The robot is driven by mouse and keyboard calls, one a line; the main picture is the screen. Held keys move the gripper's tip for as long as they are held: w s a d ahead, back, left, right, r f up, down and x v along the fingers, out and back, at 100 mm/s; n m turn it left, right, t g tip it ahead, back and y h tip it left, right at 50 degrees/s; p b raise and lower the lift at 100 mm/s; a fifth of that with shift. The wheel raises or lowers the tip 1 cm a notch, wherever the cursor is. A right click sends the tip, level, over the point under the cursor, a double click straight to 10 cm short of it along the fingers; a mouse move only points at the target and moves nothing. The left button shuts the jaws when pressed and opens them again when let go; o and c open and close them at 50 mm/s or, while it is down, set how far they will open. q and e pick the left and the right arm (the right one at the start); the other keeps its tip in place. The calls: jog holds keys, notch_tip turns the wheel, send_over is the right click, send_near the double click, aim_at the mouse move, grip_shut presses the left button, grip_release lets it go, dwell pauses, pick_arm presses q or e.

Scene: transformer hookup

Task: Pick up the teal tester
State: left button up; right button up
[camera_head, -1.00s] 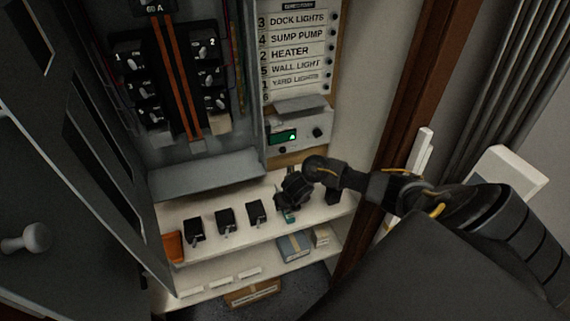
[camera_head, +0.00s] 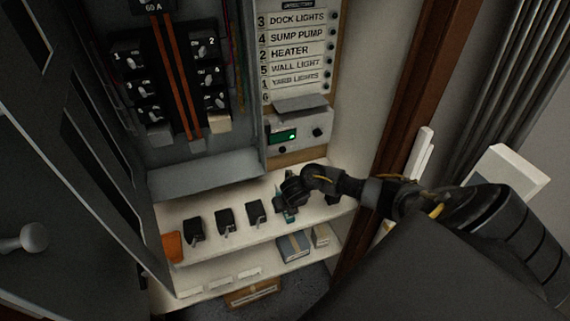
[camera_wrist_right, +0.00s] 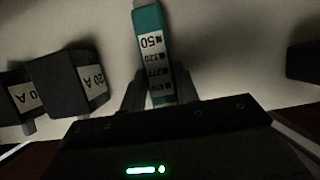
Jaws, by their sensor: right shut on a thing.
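The teal tester (camera_wrist_right: 152,48) has a white label with numbers on its face. In the right wrist view it stands between the two fingers of my right gripper (camera_wrist_right: 160,90), which is shut on it. In the head view my right gripper (camera_head: 286,208) is at the right part of the upper shelf, and a little of the teal tester (camera_head: 281,203) shows beside it, mostly hidden by the gripper. I cannot tell whether the tester touches the shelf. My left gripper is not in view.
Several black breakers stand left of the gripper on the shelf (camera_head: 213,250); one (camera_head: 255,211) is close by. An orange thing (camera_head: 172,247) is at the far left. A blue-grey box (camera_head: 294,246) lies on the shelf below. The panel (camera_head: 205,176) rises behind.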

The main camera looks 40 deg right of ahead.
jog(key=shift+r, duration=0.1)
jog(key=shift+r, duration=0.25)
notch_tip(320, 180, up, 2)
jog(key=shift+w+r+p, duration=0.1)
jog(key=shift+p, duration=0.2)
jog(key=s+r, duration=0.1)
jog(key=r, duration=0.1)
jog(key=s+a+r+p, duration=0.1)
jog(key=r, duration=0.1)
jog(key=s+a+r+p, duration=0.1)
jog(key=r, duration=0.1)
jog(key=shift+s, duration=0.35)
jog(key=s+a+r+p, duration=0.4)
jog(key=s+p, duration=0.1)
jog(key=s, duration=0.3)
jog(key=shift+s+a, duration=0.4)
